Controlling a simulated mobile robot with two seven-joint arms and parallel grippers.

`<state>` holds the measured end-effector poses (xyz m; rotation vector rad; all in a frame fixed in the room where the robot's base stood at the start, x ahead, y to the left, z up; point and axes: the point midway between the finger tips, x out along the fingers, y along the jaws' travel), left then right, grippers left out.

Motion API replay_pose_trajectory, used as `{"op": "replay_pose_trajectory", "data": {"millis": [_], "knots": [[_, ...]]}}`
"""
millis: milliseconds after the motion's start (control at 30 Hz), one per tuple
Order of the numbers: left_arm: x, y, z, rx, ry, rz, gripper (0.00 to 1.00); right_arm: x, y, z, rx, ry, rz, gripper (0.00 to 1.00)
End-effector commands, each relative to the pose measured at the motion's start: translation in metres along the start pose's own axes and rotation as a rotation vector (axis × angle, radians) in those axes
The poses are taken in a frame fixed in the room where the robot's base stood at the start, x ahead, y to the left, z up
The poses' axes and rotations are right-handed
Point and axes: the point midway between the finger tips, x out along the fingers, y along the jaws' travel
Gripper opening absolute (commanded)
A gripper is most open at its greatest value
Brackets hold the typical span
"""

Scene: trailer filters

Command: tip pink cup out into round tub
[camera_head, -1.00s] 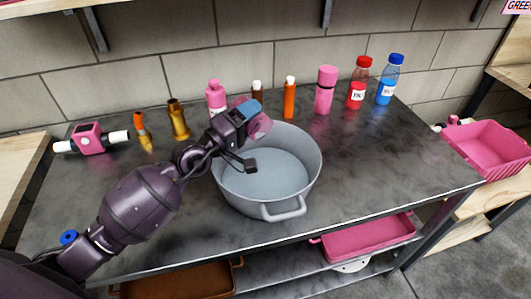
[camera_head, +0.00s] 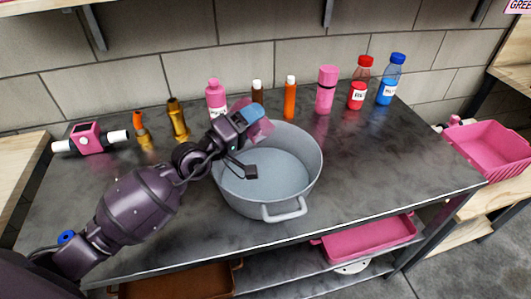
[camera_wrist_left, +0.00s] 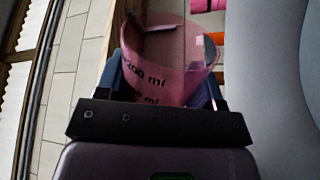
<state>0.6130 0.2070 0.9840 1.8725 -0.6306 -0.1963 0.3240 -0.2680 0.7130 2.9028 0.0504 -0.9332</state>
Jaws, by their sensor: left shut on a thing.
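The round tub (camera_head: 268,176) is a grey, two-handled basin on the dark worktop; its inside looks empty where I can see it. My left gripper (camera_head: 252,118) is over the tub's far left rim, shut on the translucent pink cup (camera_head: 261,131). In the left wrist view the pink cup (camera_wrist_left: 170,60) sits between the fingers, with dark "ml" markings on its wall. The cup is tilted in the head view and partly hidden by the gripper. I cannot make out any contents. My right gripper is not in view.
Several bottles stand along the back, including a pink bottle (camera_head: 216,98), an orange tube (camera_head: 290,97) and a blue bottle (camera_head: 390,80). A pink and white device (camera_head: 90,139) lies at the left. The worktop right of the tub (camera_head: 380,160) is clear.

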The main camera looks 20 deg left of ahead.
Motion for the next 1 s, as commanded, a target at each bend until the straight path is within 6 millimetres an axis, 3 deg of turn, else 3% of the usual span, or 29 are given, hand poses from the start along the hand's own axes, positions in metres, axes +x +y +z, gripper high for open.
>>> {"op": "replay_pose_trajectory", "data": {"millis": [1000], "knots": [[0.0006,0.0036,0.0042,0.112,-0.020,0.001,0.33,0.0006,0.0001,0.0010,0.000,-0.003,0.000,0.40]]}}
